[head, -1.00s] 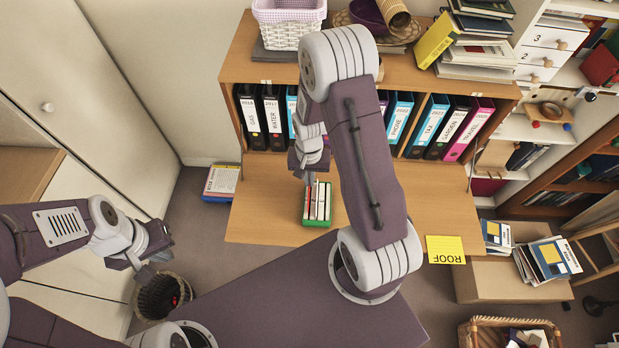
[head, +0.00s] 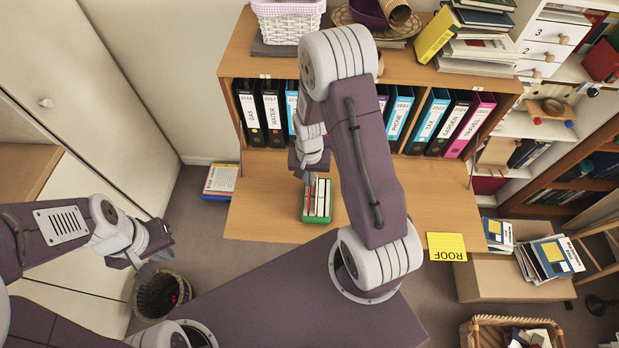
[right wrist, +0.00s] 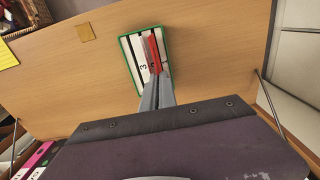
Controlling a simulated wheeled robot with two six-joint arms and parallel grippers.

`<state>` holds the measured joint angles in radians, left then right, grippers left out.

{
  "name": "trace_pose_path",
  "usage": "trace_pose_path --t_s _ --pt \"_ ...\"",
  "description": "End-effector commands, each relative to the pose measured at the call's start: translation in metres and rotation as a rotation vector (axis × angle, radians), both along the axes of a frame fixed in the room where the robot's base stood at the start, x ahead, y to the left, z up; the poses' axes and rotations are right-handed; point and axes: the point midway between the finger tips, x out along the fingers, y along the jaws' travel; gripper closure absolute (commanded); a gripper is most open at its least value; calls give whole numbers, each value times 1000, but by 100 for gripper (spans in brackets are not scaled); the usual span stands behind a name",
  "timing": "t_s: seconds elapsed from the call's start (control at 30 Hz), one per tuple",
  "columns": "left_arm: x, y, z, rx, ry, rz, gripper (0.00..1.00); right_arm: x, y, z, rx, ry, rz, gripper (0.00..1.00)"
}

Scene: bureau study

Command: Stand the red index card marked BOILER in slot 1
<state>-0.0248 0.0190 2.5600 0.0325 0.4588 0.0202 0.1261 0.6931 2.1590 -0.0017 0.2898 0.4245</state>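The green slotted box (head: 317,220) stands on the desk board in the head view, and its green rim (right wrist: 167,62) and white dividers show in the right wrist view. A "3" is readable on one divider. The red card (right wrist: 154,50) shows nearly edge-on at the box; its BOILER marking cannot be read. My right gripper (right wrist: 160,80) is over the box, its fingers close together on the red card. The card's lower edge is hidden, so I cannot tell which slot it is over or in. My left gripper (head: 148,268) is far left, away from the box, with its finger gap unclear.
A yellow ROOF card (head: 446,247) lies at the board's front right edge. Several binders (head: 262,115) stand in the shelf behind the box. A dark wastebasket (head: 160,296) is below my left gripper.

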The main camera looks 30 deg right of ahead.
Motion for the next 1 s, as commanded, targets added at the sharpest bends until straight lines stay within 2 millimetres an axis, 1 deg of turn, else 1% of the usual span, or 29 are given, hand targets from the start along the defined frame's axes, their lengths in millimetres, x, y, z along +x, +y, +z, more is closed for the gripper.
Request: trace_pose_path --t_s 0.37,0.73,1.0 --pt "0 0 -1 0 0 0 100 0 0 -1 0 0 0 100" --pt "0 0 -7 0 0 0 100 0 0 -10 -1 -1 0 100" --pt "0 0 -7 0 0 0 100 0 0 -10 -1 -1 0 100"
